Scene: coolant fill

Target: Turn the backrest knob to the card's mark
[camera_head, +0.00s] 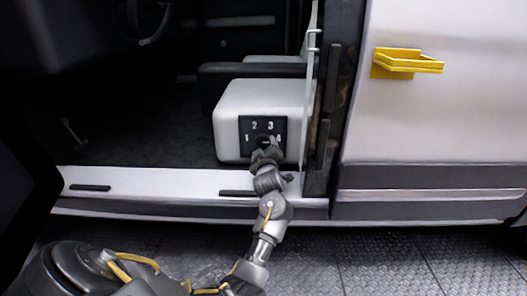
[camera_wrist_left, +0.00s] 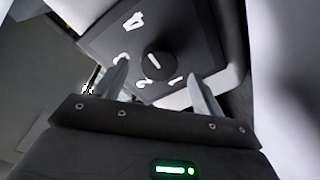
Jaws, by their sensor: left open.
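The backrest knob (camera_head: 263,141) is a small dark round dial on a black panel (camera_head: 245,152) numbered 1 to 4, on the front of the light seat base. In the left wrist view the knob (camera_wrist_left: 154,66) shows a short white pointer line; which number it points at I cannot tell. My left gripper (camera_head: 265,153) is right in front of the panel and partly covers its lower part. In the wrist view its two fingers (camera_wrist_left: 162,84) are apart, with the knob just beyond and between them, nothing gripped. No card is visible. My right gripper is out of view.
The seat base (camera_head: 229,118) stands inside the van's open doorway, above a pale sill (camera_head: 150,181). A dark door edge (camera_head: 325,130) is close on the right. A yellow holder (camera_head: 405,62) is on the white door panel. The metal floor (camera_head: 400,260) is clear.

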